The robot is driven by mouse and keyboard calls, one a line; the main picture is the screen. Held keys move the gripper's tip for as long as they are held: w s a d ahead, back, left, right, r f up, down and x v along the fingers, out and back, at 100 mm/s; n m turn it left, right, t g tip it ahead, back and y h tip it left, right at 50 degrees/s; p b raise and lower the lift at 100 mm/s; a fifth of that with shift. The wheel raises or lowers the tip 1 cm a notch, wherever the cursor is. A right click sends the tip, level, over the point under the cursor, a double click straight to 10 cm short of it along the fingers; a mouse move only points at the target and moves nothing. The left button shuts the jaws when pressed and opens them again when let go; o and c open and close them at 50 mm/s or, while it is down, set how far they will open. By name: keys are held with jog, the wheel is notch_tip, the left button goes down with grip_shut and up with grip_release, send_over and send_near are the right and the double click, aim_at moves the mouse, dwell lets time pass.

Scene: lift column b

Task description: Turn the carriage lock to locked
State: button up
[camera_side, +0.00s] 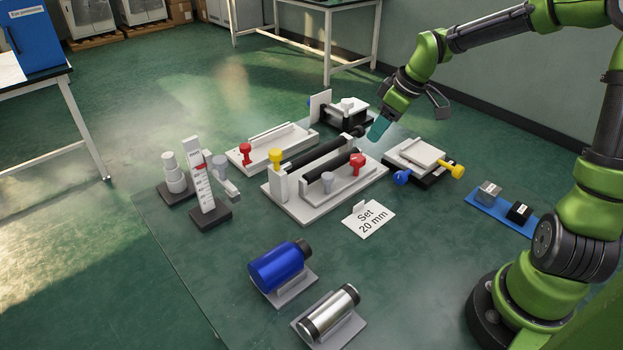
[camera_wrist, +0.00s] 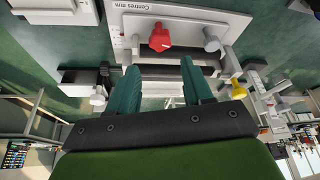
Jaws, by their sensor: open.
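A pale fixture (camera_side: 301,211) with dark rods stands in the middle of the side view. It carries a red knob (camera_side: 357,161), a yellow knob (camera_side: 276,156) and a grey knob (camera_side: 327,178). In the wrist view the red knob (camera_wrist: 160,38) sits on a plate marked "Centres mm", with a grey knob (camera_wrist: 211,43) and a yellow knob (camera_wrist: 238,91) to its right. I cannot tell which knob is the carriage lock or read its setting. My gripper (camera_side: 376,131) is open and empty, above the fixture's far right end, with teal fingers (camera_wrist: 160,68) apart.
A card (camera_side: 366,218) reads "Set 20 mm". Another red-knobbed fixture (camera_side: 292,141) stands behind left. A block with blue and yellow knobs (camera_side: 415,152) stands right. A blue cylinder (camera_side: 275,268) and a silver one (camera_side: 330,311) lie in front. Clear floor lies between.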

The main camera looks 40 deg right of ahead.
aim_at(359, 158)
jog(key=x, duration=1)
jog(key=c, duration=0.8)
jog(key=shift+a+m+h, duration=0.15)
jog(key=shift+m+h, duration=0.45)
jog(key=shift+m, duration=0.9)
jog(key=o, duration=0.8)
jog(key=v, duration=1.6)
jog(key=shift+s+r, duration=0.3)
